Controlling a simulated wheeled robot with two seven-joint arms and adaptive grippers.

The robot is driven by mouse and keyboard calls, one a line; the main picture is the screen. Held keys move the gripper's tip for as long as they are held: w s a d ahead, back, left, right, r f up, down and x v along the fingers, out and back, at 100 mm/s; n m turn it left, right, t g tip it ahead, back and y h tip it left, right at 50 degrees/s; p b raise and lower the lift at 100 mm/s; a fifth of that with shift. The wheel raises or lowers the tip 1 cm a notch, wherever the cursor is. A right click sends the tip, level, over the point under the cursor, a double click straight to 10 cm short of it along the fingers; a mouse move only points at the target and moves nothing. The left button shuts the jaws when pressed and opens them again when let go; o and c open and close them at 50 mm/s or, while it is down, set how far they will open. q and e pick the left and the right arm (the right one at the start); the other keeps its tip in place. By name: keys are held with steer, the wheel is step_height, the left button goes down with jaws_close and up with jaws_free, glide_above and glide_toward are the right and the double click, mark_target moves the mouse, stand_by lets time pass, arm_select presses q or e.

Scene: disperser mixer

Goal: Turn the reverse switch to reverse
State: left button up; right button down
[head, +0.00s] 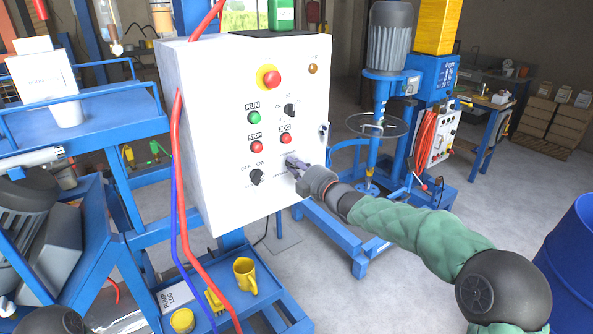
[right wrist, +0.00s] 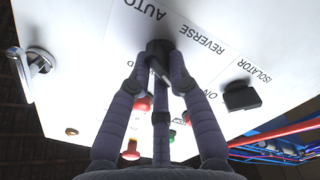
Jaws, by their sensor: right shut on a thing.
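The white control panel (head: 205,110) stands in the middle of the head view. My right gripper (head: 292,163) reaches its lower right part from the right. In the right wrist view, its grey fingers (right wrist: 157,72) are shut on a black switch knob (right wrist: 156,48). The words AUTO and REVERSE appear upside down beside this knob. The fingers partly cover the knob, and I cannot tell which word it points at. In the head view the gripper mostly hides it. My left gripper is not in view.
A black ON/OFF knob (head: 256,177) sits left of the gripper; the isolator knob also shows in the right wrist view (right wrist: 240,96). Red jog (head: 286,138) and stop (head: 256,146) buttons lie above. A red hose (head: 180,190) hangs along the panel's left edge. A blue mixer stands behind.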

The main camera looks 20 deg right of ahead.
stand_by(0.4)
steer(key=c, duration=1.1)
jaws_free()
steer(key=shift+c, duration=0.2)
steer(key=shift+s, duration=0.1)
steer(key=v, duration=1.1)
steer(key=shift+s, duration=0.4)
steer(key=shift+d, duration=0.1)
